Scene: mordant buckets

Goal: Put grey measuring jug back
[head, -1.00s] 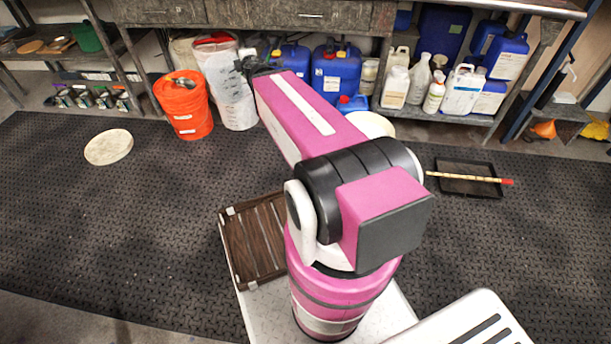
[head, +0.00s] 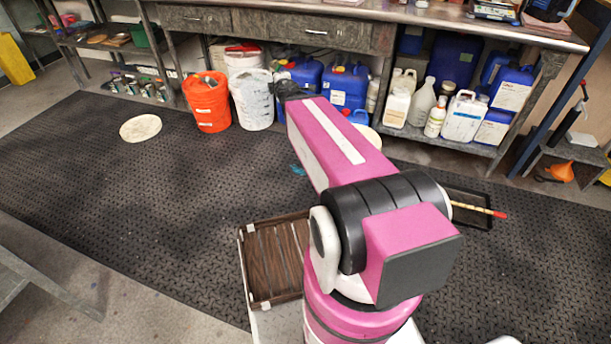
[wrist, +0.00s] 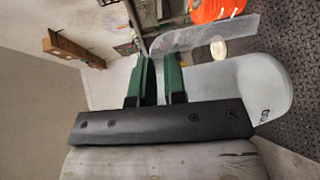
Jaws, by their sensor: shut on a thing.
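In the wrist view my gripper (wrist: 157,66) shows two green fingers close together. They are shut on the grey measuring jug (wrist: 245,85), a translucent grey body that spreads to the right of the fingers. A clear strip of it runs along its upper side. Just where the fingers press on it is hard to tell. In the head view my arm reaches away toward the bench, and its dark wrist end is in front of the white bucket and blue jugs. The fingers and the measuring jug cannot be made out there.
An orange bucket (head: 207,104) and a white bucket (head: 253,105) stand before the bench (head: 420,14). A round pale lid (head: 141,128) lies on the dark mat (head: 90,190). A slatted wooden tray (head: 247,270) sits beside my arm.

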